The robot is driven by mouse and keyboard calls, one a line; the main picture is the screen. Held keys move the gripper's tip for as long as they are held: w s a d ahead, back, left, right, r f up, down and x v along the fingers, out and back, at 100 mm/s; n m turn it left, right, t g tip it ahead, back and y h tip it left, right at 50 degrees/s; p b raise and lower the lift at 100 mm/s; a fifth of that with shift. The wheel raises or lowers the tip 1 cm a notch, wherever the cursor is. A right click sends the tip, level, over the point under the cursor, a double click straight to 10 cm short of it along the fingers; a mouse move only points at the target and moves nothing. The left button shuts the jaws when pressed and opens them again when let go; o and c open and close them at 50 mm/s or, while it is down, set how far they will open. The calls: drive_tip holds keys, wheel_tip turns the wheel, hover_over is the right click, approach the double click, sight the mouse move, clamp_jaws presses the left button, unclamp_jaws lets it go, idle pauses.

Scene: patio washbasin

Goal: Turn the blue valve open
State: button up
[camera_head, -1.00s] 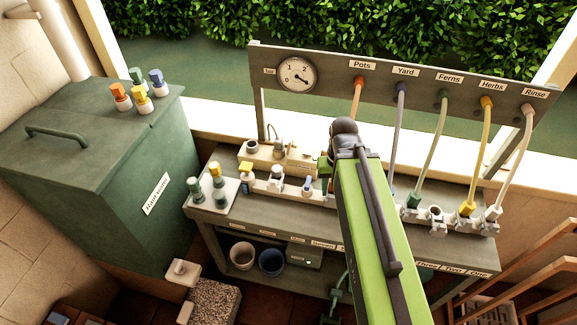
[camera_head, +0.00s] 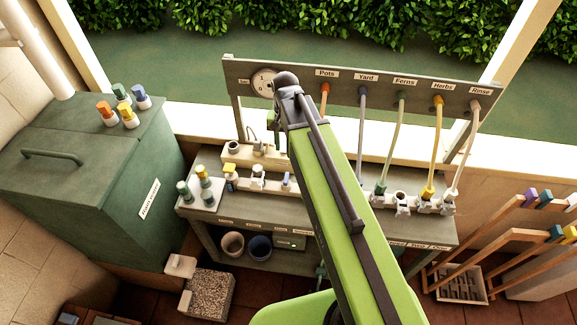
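A small fitting with a blue part (camera_head: 287,180), which may be the blue valve, stands in the row on the grey bench, just left of my green arm. The arm hides part of it and the bench right behind it. My gripper (camera_head: 279,120) hangs at the far end of the arm, above the back of the bench and in front of the gauge board. The arm's end mostly hides it, so its fingers cannot be made out. It appears apart from the blue-topped fitting.
A yellow-topped fitting (camera_head: 230,169) and a white one (camera_head: 258,177) stand left of the blue one. The hose board (camera_head: 440,92) with a gauge (camera_head: 265,82) rises behind. A green bin (camera_head: 80,175) stands left. Wooden racks (camera_head: 500,250) stand right.

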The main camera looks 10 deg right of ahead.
sight(286, 177)
wheel_tip(286, 177, down, 18)
drive_tip(key=b, duration=1.7)
drive_tip(key=shift+s+b, duration=0.1)
drive_tip(key=shift+b, duration=0.25)
drive_tip(key=shift+r, duration=0.15)
